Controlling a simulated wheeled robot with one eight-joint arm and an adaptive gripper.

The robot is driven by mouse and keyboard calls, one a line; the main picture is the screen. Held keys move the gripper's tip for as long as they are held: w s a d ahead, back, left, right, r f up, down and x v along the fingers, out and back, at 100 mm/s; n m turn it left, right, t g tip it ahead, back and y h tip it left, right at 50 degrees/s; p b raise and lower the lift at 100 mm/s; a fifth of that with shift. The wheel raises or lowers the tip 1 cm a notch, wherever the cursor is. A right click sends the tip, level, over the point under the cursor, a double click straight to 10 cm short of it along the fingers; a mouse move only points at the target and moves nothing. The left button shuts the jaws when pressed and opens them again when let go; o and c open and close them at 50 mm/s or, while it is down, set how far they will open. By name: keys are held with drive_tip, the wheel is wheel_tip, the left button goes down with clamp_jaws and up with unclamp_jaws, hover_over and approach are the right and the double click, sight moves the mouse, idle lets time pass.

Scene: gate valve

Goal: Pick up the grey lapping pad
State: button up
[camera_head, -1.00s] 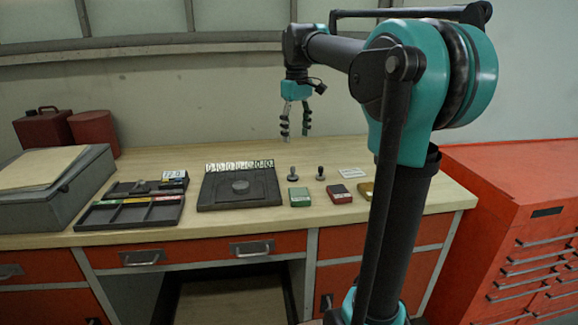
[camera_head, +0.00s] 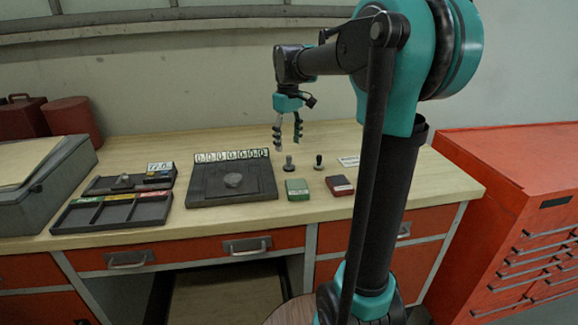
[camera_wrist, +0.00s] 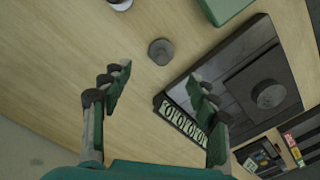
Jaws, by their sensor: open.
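In the wrist view the grey pad (camera_wrist: 161,51) shows from above as a round grey disc, just beyond and between my fingertips. My gripper (camera_head: 287,143) hangs above it, pointing down, apart from it. In the wrist view my gripper (camera_wrist: 157,84) is open and empty. A similar darker knobbed piece (camera_head: 318,162) stands just to its right.
The dark plate (camera_head: 205,195) with a round piece and number tiles lies left of the pad. A green box (camera_head: 297,189) and a red box (camera_head: 339,185) lie in front. The bench behind is clear.

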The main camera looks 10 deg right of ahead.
sight(289, 156)
drive_tip(key=shift+s+d+f, duration=0.1)
drive_tip(key=shift+s+f, duration=0.1)
drive_tip(key=shift+f, duration=1.65)
drive_tip(key=shift+s+f, duration=0.15)
drive_tip(key=shift+f, duration=1.65)
clamp_jaws()
